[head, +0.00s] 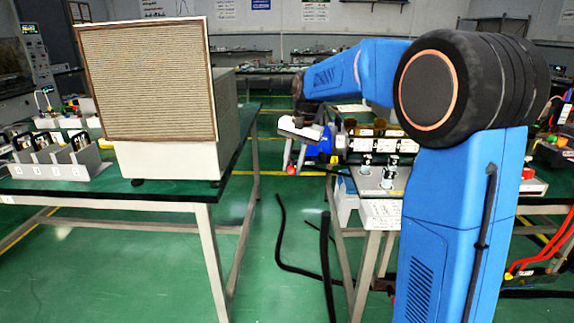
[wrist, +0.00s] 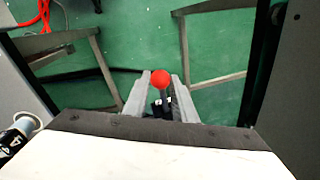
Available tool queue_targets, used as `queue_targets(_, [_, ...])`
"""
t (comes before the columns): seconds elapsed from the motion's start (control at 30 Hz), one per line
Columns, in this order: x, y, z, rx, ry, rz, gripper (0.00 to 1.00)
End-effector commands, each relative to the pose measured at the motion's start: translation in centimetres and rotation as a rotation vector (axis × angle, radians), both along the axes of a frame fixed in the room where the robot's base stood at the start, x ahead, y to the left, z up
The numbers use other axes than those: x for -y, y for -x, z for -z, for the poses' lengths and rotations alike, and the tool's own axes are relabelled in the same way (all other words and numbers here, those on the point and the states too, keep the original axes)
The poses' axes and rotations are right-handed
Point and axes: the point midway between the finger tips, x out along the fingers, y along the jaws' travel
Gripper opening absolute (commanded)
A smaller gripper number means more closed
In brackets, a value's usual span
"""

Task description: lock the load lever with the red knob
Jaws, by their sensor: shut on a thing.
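The red knob (wrist: 163,79) is a round ball on the load lever (wrist: 164,104), a short dark stem with a pale mark near its base. In the wrist view my gripper (wrist: 161,88) has one grey finger on each side of the stem, just below the ball, and is shut on the lever. In the head view my gripper (head: 306,135) is at the left end of the bench at right, beside a blue part. A small red spot shows below it there; I cannot tell whether it is the knob. The lever's base is hidden.
Bench equipment (head: 378,150) with dark-topped parts stands right of the gripper. A large box with a mesh front (head: 147,82) stands on the left table (head: 190,190). Green floor lies between the tables, with black cables (head: 325,250) hanging down. A silver cylinder (wrist: 25,124) shows in the wrist view.

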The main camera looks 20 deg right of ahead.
Motion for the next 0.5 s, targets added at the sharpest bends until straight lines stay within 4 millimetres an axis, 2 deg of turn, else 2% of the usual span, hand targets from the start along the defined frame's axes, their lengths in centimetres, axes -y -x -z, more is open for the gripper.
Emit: queue_targets(0.5, [3.1, 0.1, -0.1, 0.001, 0.000, -0.410, 0.00])
